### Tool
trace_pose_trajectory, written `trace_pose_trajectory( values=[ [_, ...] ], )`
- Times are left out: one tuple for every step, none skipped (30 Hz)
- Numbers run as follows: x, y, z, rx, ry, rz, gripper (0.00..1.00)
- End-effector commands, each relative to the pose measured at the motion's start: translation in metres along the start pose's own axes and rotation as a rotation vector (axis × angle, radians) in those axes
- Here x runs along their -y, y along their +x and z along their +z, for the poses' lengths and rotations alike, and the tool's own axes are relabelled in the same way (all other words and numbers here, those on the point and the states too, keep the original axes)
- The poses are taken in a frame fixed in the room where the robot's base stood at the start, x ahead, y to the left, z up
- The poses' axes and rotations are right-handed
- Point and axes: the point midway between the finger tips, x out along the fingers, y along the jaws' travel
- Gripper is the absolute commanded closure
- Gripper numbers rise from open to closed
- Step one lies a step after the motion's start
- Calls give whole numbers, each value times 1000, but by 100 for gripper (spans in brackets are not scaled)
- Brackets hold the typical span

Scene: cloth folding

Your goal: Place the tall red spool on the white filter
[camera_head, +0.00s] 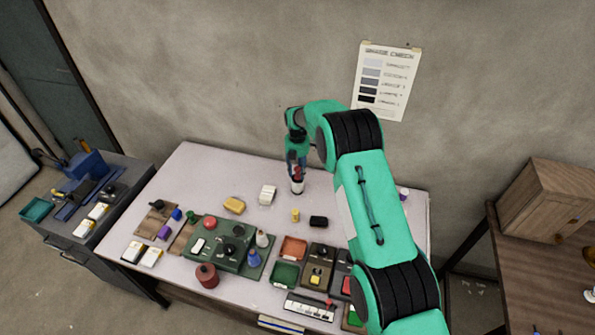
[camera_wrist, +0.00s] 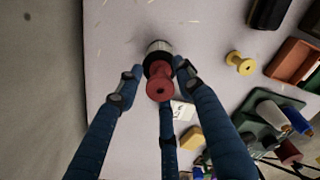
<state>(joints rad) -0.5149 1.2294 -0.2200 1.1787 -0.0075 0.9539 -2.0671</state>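The tall red spool (camera_head: 297,172) is upright between the fingers of my gripper (camera_head: 296,174). In the wrist view the spool (camera_wrist: 159,84) shows its round end, with the fingers of the gripper (camera_wrist: 158,70) close on both sides. I cannot tell whether the fingertips press on it. The white filter (camera_head: 297,187) is directly below the spool. In the wrist view the pale, ribbed filter (camera_wrist: 158,47) shows just past the spool. The two look in line and touching or nearly so; the contact is hidden.
The pale table (camera_head: 230,185) is clear behind and left of the gripper. A white block (camera_head: 267,194), a yellow spool (camera_head: 295,215) and a black block (camera_head: 318,221) stand nearby. A green board (camera_head: 226,262) with several pieces and some small trays fill the front.

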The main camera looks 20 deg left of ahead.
Motion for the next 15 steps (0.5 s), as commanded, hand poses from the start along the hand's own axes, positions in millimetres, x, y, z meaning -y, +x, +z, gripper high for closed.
trace_pose_trajectory(
  values=[
    [0,0,0,0,0,0,57],
    [0,-1,0,0,0,0,57],
    [0,0,0,0,0,0,57],
    [0,0,0,0,0,0,57],
    [0,0,0,0,0,0,57],
    [0,0,0,0,0,0,57],
    [0,0,0,0,0,0,57],
    [0,-1,0,0,0,0,57],
    [0,-1,0,0,0,0,57],
    [0,-1,0,0,0,0,57],
    [0,-2,0,0,0,0,57],
    [0,-3,0,0,0,0,57],
    [0,-4,0,0,0,0,57],
    [0,-6,0,1,0,1,57],
    [0,-8,0,1,0,1,57]
  ],
)
